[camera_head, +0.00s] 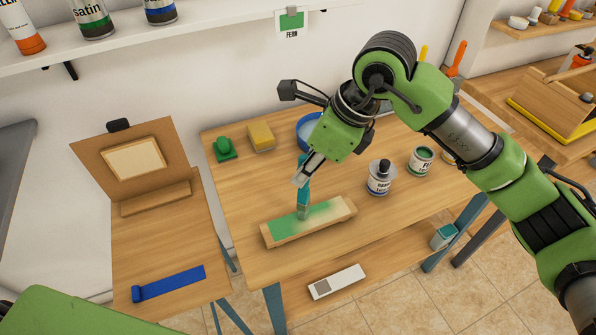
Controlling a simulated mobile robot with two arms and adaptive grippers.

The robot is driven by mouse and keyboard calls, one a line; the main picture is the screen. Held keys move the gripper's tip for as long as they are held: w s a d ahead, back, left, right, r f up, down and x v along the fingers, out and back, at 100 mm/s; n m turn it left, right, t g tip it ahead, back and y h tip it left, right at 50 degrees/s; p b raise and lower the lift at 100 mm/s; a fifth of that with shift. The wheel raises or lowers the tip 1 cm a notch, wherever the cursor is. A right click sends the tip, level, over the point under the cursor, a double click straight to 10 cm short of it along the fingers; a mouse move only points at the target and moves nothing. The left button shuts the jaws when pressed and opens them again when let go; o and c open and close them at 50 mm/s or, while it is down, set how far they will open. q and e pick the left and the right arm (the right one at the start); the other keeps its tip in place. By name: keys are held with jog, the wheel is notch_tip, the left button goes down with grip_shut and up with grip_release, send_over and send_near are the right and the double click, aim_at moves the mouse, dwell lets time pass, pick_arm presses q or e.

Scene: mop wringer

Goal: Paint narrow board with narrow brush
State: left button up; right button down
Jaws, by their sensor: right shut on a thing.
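The narrow board (335,212) lies on the wooden table, with green paint over much of its top and bare wood at its right end and edges. My right gripper (301,178) is shut on a brush with a teal handle (304,196). The brush stands nearly upright over the board, its bristles (303,211) at the green surface. Whether they touch it I cannot tell for sure. My left gripper is not in view.
An easel (150,165) stands left. A fern card (291,22) hangs on the wall.

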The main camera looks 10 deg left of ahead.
jog(key=shift+w+d+b, duration=1.65)
jog(key=shift+w+d, duration=0.45)
jog(key=shift+d, duration=2.85)
jog(key=shift+s+a+b, duration=2.35)
jog(key=shift+s+a, duration=3.2)
jog(key=shift+a, duration=2)
jog(key=w+d+b, duration=0.2)
jog(key=w+d, duration=0.4)
jog(key=d, duration=0.3)
jog(key=shift+w, duration=0.3)
